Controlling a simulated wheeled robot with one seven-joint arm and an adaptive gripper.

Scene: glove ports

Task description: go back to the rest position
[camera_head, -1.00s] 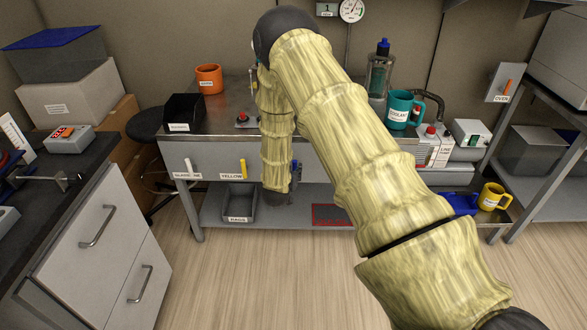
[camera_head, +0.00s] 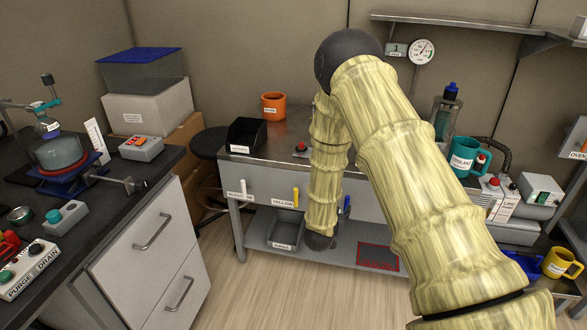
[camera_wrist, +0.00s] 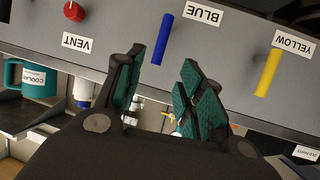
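My gripper (camera_wrist: 165,95) shows in the wrist view with its two teal-padded fingers apart. Nothing is held between them. Past the fingertips is the grey front panel of the bench, seen upside down, with a blue handle (camera_wrist: 162,38) and a yellow handle (camera_wrist: 268,72). The fingers look apart from both handles. In the head view my arm is bent, rising to a dark elbow and dropping in front of the bench to a dark joint. The fingers cannot be made out in that view.
The bench (camera_head: 270,180) carries an orange mug (camera_head: 273,105), a black bin (camera_head: 247,136) and a teal mug (camera_head: 465,157). A drawer cabinet (camera_head: 150,250) with a counter stands at left. A stool (camera_head: 208,142) is between them. Floor (camera_head: 260,290) in front of the bench is clear.

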